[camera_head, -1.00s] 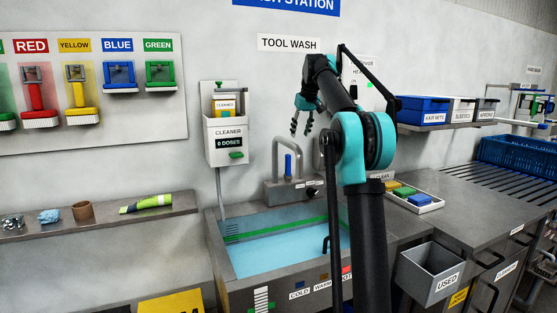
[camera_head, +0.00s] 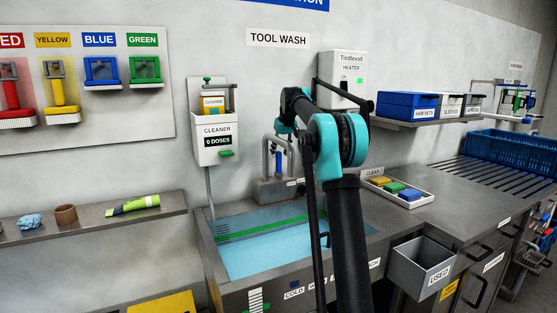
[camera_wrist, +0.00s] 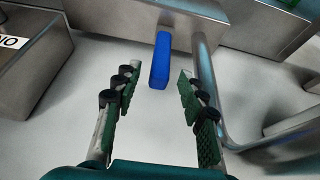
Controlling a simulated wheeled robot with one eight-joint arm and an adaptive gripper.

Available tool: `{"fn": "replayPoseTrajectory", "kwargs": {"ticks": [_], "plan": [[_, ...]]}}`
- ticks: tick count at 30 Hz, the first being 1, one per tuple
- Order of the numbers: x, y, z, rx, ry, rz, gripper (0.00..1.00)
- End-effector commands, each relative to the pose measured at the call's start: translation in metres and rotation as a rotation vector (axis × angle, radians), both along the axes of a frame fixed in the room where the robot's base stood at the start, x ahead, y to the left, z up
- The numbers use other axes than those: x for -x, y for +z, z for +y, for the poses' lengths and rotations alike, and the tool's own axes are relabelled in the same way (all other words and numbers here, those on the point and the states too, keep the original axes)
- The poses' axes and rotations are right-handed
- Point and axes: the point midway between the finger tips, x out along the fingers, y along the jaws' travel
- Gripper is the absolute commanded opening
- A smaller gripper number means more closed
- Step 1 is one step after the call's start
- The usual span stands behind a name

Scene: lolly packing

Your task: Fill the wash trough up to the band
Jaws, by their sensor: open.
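The wash trough (camera_head: 206,262) holds pale blue water (camera_head: 275,252). A green band (camera_head: 245,227) runs along its back wall and is visible; how close the water stands to it is hard to tell. The grey tap (camera_head: 268,158) with its upright blue lever (camera_head: 278,162) stands behind the trough. My gripper (camera_wrist: 157,92) is open and empty in the wrist view. The blue lever (camera_wrist: 160,60) stands ahead, in line with the gap between the fingers, and no finger touches it. In the head view my arm mostly hides the gripper.
A grey tap pipe (camera_wrist: 205,80) curves close by the right finger. The cleaner dispenser (camera_head: 217,140) hangs left of the tap, and the heater (camera_head: 342,80) is on the wall to the right. A tray of coloured blocks (camera_head: 375,181) and a used bin (camera_head: 422,262) lie right of the trough.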

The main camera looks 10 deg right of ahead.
Motion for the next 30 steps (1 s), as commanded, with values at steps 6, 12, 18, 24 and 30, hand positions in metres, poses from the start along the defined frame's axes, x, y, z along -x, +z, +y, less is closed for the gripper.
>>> {"fn": "replayPoseTrajectory", "kwargs": {"ticks": [6,12,18,24,30], "plan": [[-0.012,-0.029,0.004,0.000,0.001,0.000,0.41],[-0.016,-0.040,0.005,0.000,0.001,0.000,0.41],[-0.016,-0.041,0.005,0.000,0.000,0.000,0.41],[-0.016,-0.041,0.005,0.000,0.000,0.000,0.25],[-0.016,-0.041,0.005,0.000,0.000,0.000,0.00]]}}
